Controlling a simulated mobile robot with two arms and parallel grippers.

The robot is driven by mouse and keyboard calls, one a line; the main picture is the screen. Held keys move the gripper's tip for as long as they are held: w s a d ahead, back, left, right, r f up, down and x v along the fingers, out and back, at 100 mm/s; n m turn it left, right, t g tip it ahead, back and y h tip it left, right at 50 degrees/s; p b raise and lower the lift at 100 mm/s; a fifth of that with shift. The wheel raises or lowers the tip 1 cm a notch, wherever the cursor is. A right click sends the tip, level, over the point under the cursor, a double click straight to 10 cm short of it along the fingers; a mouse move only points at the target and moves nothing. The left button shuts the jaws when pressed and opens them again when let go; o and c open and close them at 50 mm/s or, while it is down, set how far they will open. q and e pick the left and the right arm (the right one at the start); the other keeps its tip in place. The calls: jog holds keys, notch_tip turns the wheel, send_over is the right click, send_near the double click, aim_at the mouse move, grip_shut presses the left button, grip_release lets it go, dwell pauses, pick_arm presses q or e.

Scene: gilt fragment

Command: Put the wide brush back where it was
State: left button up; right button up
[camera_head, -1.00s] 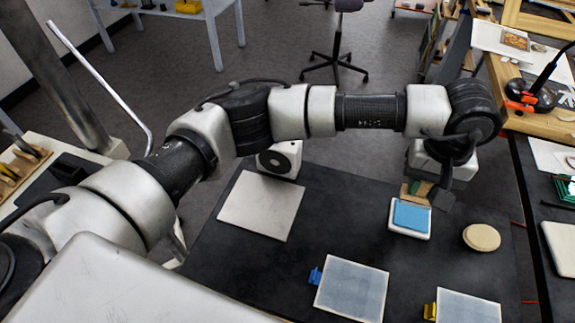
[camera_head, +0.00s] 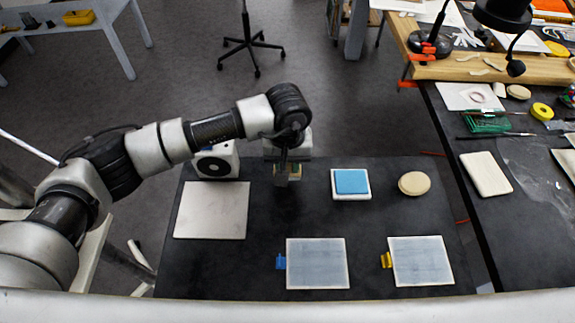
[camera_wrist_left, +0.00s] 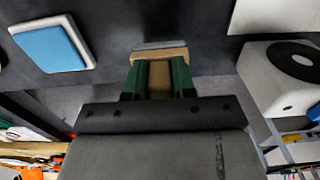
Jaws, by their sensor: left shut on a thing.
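The wide brush (camera_wrist_left: 158,54) has a wooden body and a grey edge of bristles. My left gripper (camera_head: 287,174) is shut on it; in the left wrist view dark green finger parts (camera_wrist_left: 157,80) stand on both sides of its brown handle. In the head view the gripper and brush are over the far part of the black table (camera_head: 262,215), between a pale square board (camera_head: 212,211) and a white dish with a blue pad (camera_head: 351,182). The brush is mostly hidden in the head view. Whether it touches the table cannot be told. My right gripper is out of view.
A white box with a black disc (camera_head: 216,161) stands close left of the gripper. A round tan piece (camera_head: 414,183) lies right of the blue pad. Two pale-framed panels, one with a blue clip (camera_head: 317,264) and one with a yellow clip (camera_head: 421,261), lie nearer. A dark side table is at right.

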pick_arm(q)
notch_tip(320, 180, down, 2)
jog(key=shift+f+p, duration=0.2)
jog(key=shift+p, duration=0.15)
jog(key=shift+f, duration=0.25)
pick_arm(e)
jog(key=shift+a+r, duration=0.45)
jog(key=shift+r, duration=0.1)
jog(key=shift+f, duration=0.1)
pick_arm(q)
jog(key=shift+f+b, duration=0.15)
jog(key=shift+b, duration=0.15)
jog(key=o, duration=0.8)
jog(key=shift+o, duration=0.2)
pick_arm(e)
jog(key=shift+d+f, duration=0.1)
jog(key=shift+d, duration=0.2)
